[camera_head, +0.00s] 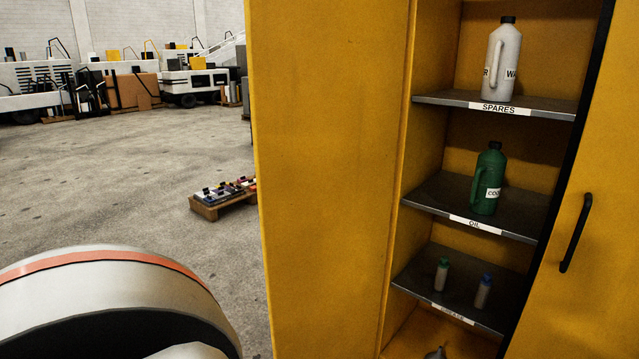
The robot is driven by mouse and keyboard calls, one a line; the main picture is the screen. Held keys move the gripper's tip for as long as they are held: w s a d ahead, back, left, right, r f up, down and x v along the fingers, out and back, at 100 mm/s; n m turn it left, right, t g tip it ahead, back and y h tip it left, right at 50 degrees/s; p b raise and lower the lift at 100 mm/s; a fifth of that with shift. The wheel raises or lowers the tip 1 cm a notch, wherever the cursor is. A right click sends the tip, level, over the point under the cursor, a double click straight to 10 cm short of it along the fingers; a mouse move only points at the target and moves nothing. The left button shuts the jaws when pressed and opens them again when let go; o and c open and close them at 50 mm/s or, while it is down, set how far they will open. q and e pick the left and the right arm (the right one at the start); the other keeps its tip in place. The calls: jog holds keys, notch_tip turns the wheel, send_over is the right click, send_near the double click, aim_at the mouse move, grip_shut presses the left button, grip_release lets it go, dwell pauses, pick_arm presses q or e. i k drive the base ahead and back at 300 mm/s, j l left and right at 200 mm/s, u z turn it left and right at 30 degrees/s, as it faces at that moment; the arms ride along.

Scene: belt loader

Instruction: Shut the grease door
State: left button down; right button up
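A yellow cabinet stands open on the right, with its three labelled shelves in view. The lowest shelf (415,279) has a label that seems to read GREASE and holds two small bottles, one with a green cap (441,275) and one with a blue cap (483,292). A yellow door (600,270) with a black vertical handle (576,233) stands at the right edge, swung away from the opening. A wide plain yellow panel (325,180) is left of the shelves; I cannot tell if it is another door or a side wall. Neither gripper shows.
A white jug (503,62) stands on the SPARES shelf and a green jug (489,180) on the OIL shelf. A small grey object (436,353) lies at the cabinet bottom. A low pallet (222,201) with items sits on the floor. The concrete floor at left is largely clear.

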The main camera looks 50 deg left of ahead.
aim_at(325, 77)
jog(key=k+j, duration=0.1)
jog(key=j, duration=0.3)
jog(key=k+j+z, duration=0.1)
jog(key=j, duration=0.25)
jog(key=k+j+z, duration=0.1)
jog(key=j, duration=0.3)
jog(key=k+j, duration=0.1)
jog(key=j, duration=0.25)
jog(key=k+j+z, duration=0.1)
jog(key=j, duration=0.25)
jog(key=k+j, duration=0.1)
jog(key=j, duration=0.35)
jog(key=k+j+z, duration=0.15)
jog(key=j, duration=0.85)
jog(key=i+j+z, duration=0.1)
jog(key=j, duration=0.35)
jog(key=i+j, duration=0.15)
jog(key=j, duration=0.3)
jog(key=i+j+z, duration=0.1)
jog(key=j, duration=0.35)
